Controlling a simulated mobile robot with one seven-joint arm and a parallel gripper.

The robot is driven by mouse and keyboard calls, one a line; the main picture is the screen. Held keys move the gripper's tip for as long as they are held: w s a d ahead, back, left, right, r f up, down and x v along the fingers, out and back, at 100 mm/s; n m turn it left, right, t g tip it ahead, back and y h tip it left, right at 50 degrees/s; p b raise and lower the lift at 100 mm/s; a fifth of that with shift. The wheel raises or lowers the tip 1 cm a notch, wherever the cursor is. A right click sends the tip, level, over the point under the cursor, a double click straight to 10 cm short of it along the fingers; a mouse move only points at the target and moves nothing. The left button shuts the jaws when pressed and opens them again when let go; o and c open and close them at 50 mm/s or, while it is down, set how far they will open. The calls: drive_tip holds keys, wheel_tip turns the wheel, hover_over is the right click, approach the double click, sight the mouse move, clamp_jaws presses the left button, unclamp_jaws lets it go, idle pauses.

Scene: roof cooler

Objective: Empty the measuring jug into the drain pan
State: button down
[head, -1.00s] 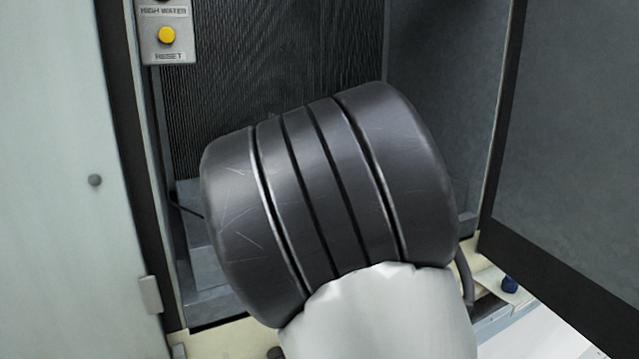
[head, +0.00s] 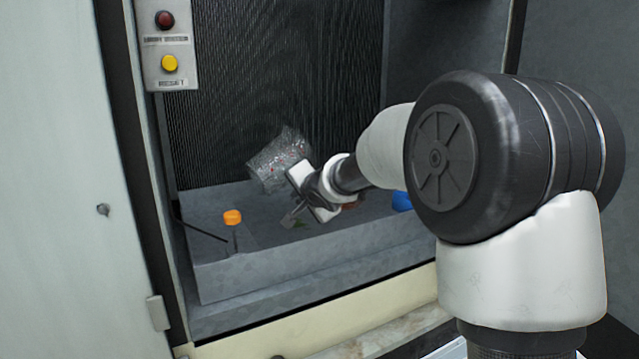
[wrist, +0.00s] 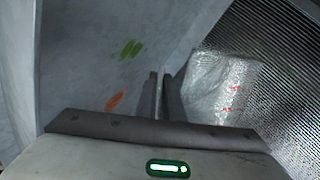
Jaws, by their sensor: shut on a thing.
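The clear measuring jug (head: 278,160) with red markings is tilted above the back part of the grey drain pan (head: 225,278). It also shows to the right of the fingers in the wrist view (wrist: 213,84). My gripper (head: 291,214) is beside the jug and over the pan. In the wrist view, the two dark fingers (wrist: 160,92) are nearly together, shut on the jug; the gripped part is mostly hidden between them. I cannot tell whether liquid is in the jug or flowing from it.
An orange-topped float (head: 232,217) stands at the pan's left. A blue object (head: 401,201) is at its right, partly behind my arm. Green (wrist: 131,48) and orange (wrist: 116,100) bits lie on the pan floor. A ribbed dark panel (head: 220,90) is close behind the jug.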

drive_tip(key=shift+s+f+y, duration=0.1)
drive_tip(key=shift+f+y, duration=0.1)
drive_tip(key=shift+y, duration=0.1)
drive_tip(key=shift+r+p, duration=0.15)
drive_tip(key=shift+p, duration=0.35)
drive_tip(key=shift+s+f+t+y, duration=0.15)
drive_tip(key=shift+f+t+y, duration=0.1)
drive_tip(key=shift+t+y, duration=0.15)
drive_tip(key=shift+s+f+p, duration=0.1)
drive_tip(key=shift+f+p, duration=0.05)
drive_tip(key=shift+p, duration=0.25)
drive_tip(key=shift+s+a+f+p, duration=0.1)
drive_tip(key=shift+a+f+p, duration=0.1)
drive_tip(key=shift+p, duration=0.35)
